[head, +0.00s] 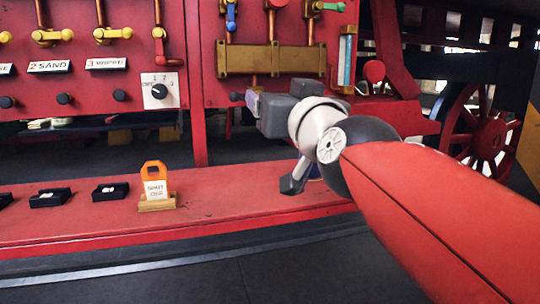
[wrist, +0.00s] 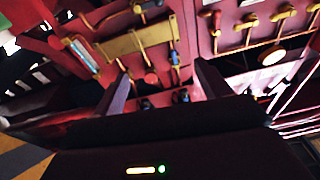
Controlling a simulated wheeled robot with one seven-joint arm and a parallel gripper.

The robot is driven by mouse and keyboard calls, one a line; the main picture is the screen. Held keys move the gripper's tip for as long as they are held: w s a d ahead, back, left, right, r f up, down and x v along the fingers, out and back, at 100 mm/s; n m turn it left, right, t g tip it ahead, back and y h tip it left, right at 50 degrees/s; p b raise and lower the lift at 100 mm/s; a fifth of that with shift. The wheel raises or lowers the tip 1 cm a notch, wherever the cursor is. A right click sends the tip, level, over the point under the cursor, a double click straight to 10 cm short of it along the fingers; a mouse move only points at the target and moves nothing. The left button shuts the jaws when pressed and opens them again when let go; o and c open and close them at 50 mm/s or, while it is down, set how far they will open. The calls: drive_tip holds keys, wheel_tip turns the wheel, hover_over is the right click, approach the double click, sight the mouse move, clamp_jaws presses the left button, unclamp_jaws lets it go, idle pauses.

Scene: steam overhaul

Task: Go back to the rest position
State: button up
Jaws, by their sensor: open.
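My gripper (head: 281,118) shows in the head view in front of the red panel (head: 205,85), below the brass block, at the end of my arm. In the wrist view the two dark fingers of my gripper (wrist: 160,78) stand apart with nothing held between them. The panel with its brass fittings shows beyond the fingers, tilted in that view. In the head view my arm and wrist hide part of the panel's lower right and of the red shelf (head: 100,222).
An orange tag on a wooden stand (head: 156,187) and small black trays (head: 110,191) sit on the shelf. The panel carries coloured valve levers, a black knob (head: 159,91) and a brass block (head: 276,60). A red spoked wheel (head: 487,138) is at right. Dark floor in front is clear.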

drive_tip(key=s+d+f+m+g+h, duration=0.1)
drive_tip(key=s+d+f+g, duration=0.3)
drive_tip(key=f, duration=0.8)
drive_tip(key=s+d+f+m+g+h, duration=0.1)
drive_tip(key=s+d+f+g+h, duration=0.2)
drive_tip(key=s+f, duration=0.4)
drive_tip(key=s+d+f+g+h, duration=0.2)
drive_tip(key=s+d+f+g, duration=0.4)
drive_tip(key=f, duration=1.3)
drive_tip(key=shift+s+d+m, duration=0.2)
drive_tip(key=shift+s+m, duration=0.05)
drive_tip(key=shift+m, duration=0.15)
drive_tip(key=shift+c, duration=0.2)
